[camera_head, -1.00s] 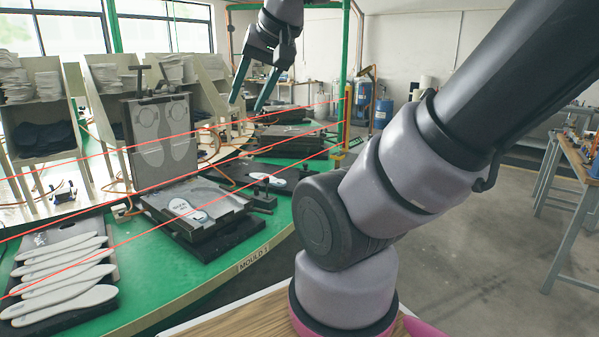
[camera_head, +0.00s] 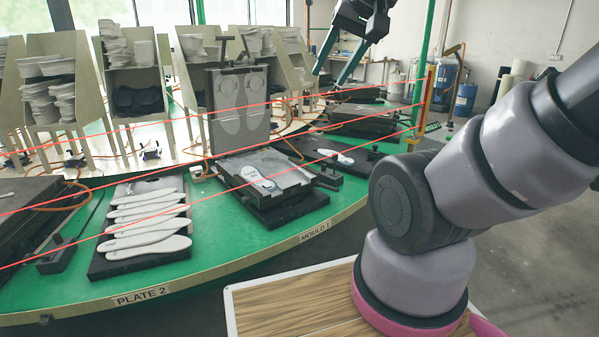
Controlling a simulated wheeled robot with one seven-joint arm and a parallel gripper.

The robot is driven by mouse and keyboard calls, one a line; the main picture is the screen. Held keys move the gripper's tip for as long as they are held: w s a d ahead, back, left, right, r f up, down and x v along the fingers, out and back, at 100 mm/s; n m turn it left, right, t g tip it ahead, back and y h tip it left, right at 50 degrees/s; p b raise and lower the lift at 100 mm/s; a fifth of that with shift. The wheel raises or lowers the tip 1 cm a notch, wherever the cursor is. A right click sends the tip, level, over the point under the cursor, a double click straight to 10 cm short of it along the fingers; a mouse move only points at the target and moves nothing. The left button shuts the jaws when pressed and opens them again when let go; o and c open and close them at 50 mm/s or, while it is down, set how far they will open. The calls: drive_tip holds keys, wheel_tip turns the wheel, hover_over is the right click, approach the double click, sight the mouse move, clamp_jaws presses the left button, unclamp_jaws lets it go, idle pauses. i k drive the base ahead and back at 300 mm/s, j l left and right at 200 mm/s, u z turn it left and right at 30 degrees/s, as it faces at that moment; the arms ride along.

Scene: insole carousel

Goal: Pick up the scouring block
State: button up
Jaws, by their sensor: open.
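I cannot make out a scouring block in the head view. My gripper (camera_head: 330,77) hangs at the top, right of centre, its two dark teal fingers pointing down and spread apart with nothing between them. It appears in front of the far part of the round green table (camera_head: 225,238). An open mould (camera_head: 237,110) stands below and left of it in the picture, with its lid upright. A white insole (camera_head: 257,178) with a dark mark lies in the mould's lower half.
A black plate (camera_head: 98,262) with several white insoles lies at the table's front. Red lines cross above the table. Racks (camera_head: 132,75) with stacked insoles stand behind. A green post (camera_head: 421,70) rises right of my gripper. Another dark mould (camera_head: 25,205) sits at the left edge.

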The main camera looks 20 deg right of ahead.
sight(373, 152)
drive_tip(key=i+l+z, duration=0.25)
drive_tip(key=i+l, duration=0.15)
drive_tip(key=i+l+z, duration=0.3)
drive_tip(key=i, duration=0.15)
drive_tip(key=i+l+z, duration=0.25)
drive_tip(key=i, duration=0.2)
drive_tip(key=j, duration=0.05)
